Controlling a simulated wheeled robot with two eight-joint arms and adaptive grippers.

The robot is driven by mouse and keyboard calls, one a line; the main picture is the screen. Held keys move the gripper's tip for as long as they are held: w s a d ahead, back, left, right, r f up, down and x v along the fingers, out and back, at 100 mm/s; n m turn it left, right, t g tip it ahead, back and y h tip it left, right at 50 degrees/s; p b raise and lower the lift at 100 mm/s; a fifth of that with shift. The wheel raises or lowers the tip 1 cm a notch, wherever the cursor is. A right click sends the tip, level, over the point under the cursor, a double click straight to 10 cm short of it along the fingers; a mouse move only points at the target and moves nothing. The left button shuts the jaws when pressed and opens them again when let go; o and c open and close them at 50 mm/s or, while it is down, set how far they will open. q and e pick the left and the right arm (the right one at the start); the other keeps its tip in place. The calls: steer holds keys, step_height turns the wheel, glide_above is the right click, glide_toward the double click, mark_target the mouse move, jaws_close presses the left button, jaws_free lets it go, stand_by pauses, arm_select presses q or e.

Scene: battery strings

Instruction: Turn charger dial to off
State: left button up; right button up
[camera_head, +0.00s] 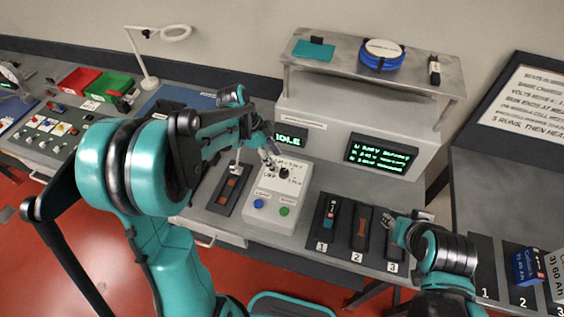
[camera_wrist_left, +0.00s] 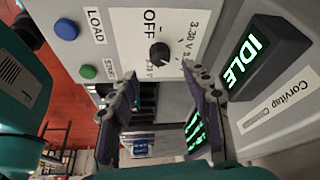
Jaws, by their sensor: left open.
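The charger dial (camera_head: 284,172) is a small black knob on the sloped white panel of the charger (camera_head: 268,207). In the left wrist view the dial (camera_wrist_left: 160,55) sits beside the printed word OFF, with voltage marks around it. I cannot tell for certain which mark it points to. My left gripper (camera_head: 270,158) is open and empty, just above and left of the dial in the head view. In the left wrist view the dial appears beyond the gap between its fingers (camera_wrist_left: 160,85), apart from them. My right gripper (camera_head: 390,221) is low by the numbered slots, its fingers unclear.
Below the dial are a blue LOAD button (camera_head: 259,204) and a green START button (camera_head: 284,211). The IDLE display (camera_head: 290,138) stands behind. Numbered battery slots (camera_head: 359,230) lie right of the charger, and a dark tray (camera_head: 230,190) lies left. A shelf (camera_head: 440,78) overhangs the back.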

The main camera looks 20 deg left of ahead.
mark_target(284, 171)
arm_select(q)
steer(key=b+x, duration=0.1)
steer(key=x, duration=0.5)
steer(key=shift+d+f, duration=0.15)
steer(key=shift+f, duration=0.2)
steer(key=shift+c, duration=0.4)
jaws_close()
